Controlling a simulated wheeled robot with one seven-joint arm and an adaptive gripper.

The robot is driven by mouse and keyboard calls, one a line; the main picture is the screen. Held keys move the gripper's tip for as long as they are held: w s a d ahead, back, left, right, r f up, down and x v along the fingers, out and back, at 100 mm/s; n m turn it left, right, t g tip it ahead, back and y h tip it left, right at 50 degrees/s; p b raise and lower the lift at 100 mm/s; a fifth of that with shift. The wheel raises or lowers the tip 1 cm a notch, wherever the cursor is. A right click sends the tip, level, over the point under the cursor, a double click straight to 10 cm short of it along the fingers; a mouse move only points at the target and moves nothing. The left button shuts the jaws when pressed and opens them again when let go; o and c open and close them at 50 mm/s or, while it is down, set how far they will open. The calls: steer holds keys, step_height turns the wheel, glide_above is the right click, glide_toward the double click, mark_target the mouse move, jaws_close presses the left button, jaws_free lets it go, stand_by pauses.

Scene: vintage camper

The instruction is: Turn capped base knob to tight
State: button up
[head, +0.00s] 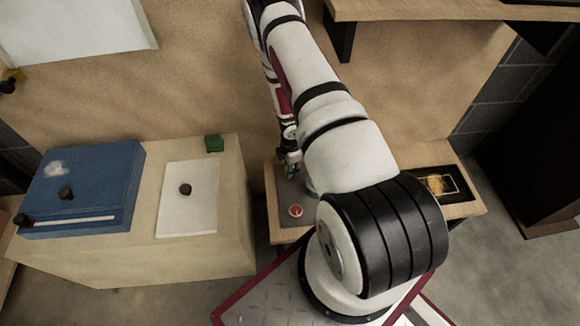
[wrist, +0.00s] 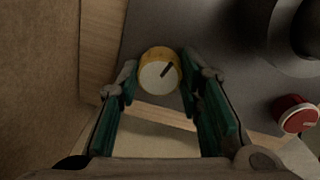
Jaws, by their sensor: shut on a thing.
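The capped knob (wrist: 159,76) shows in the wrist view as a yellow round base with a pale cap and a dark pointer mark aimed up and right. It stands on a dark grey panel (wrist: 225,60). My gripper (wrist: 158,82) has one green-padded finger on each side of the knob, shut on it. In the head view my gripper (head: 291,165) is small and over the back of the grey panel (head: 280,200) on the low wooden table. The knob itself is hidden there by my gripper and arm.
A red round button (wrist: 297,114) is on the same panel, right of the knob; it also shows in the head view (head: 295,211). A large dark round part (wrist: 300,35) stands at the upper right in the wrist view. A blue box (head: 85,185) and a white plate (head: 188,198) are left.

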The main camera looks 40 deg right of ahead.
steer(key=m, duration=0.5)
steer(key=shift+m, duration=0.3)
steer(key=m+b, duration=0.1)
steer(key=m, duration=0.5)
stand_by(0.4)
steer(key=o, duration=1.2)
steer(key=shift+w+r, duration=0.1)
steer(key=r, duration=1.1)
steer(key=shift+a+r, duration=0.35)
